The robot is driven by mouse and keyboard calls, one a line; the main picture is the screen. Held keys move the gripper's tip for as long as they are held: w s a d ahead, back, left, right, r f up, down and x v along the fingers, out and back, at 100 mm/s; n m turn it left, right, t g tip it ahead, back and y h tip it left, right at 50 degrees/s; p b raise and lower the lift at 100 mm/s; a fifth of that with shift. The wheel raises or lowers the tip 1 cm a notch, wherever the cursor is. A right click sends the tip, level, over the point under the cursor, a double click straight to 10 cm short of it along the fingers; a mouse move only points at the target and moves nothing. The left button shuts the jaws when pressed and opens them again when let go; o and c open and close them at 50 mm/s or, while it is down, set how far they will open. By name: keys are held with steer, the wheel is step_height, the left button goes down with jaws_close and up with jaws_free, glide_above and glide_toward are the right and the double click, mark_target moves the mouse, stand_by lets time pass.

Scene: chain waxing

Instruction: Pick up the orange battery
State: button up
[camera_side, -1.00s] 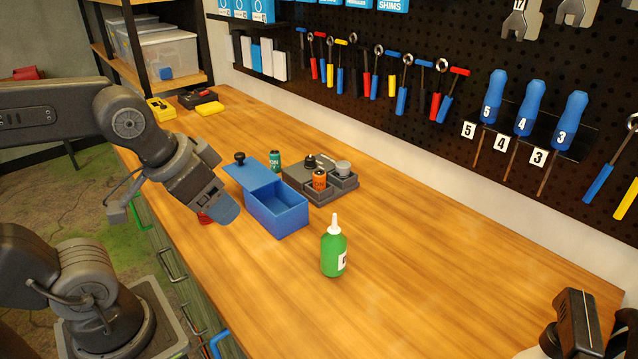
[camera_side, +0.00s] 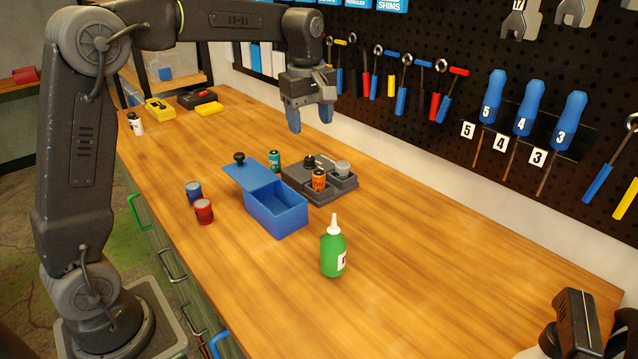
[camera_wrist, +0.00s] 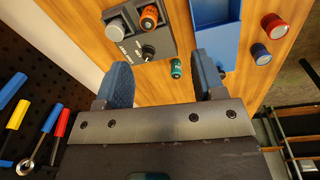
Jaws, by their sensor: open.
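The orange battery (camera_side: 319,180) stands upright in a slot of the grey holder (camera_side: 322,195), on the bench right of the blue box. In the wrist view the orange battery (camera_wrist: 149,17) shows at the top, in the holder beside a round grey knob. My gripper (camera_side: 309,128) is raised above the bench, behind and above the holder in the side view, with its blue fingers pointing down. It is open and empty. In the wrist view its two fingertips (camera_wrist: 160,75) are apart, with the holder beyond them.
The blue box (camera_side: 277,207) with its lid slid partly back stands left of the holder. Blue (camera_side: 194,191) and red (camera_side: 204,211) cylinders stand left. A green bottle (camera_side: 333,252) is in front. The right bench is mostly clear.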

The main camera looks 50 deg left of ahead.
mark_target(319, 172)
steer(key=w+f+n, duration=0.1)
steer(key=f, duration=0.2)
steer(key=w+a+f+n, duration=0.1)
steer(key=f, duration=0.3)
steer(key=w+a+f, duration=0.1)
steer(key=f, duration=0.3)
steer(key=shift+w+n+g, duration=0.3)
steer(key=shift+n+g, duration=0.1)
steer(key=shift+w+f, duration=0.15)
steer(key=shift+f, duration=1.2)
steer(key=shift+w+f, duration=0.1)
steer(key=shift+f, duration=1.2)
steer(key=c, duration=1)
steer(key=shift+r, duration=0.1)
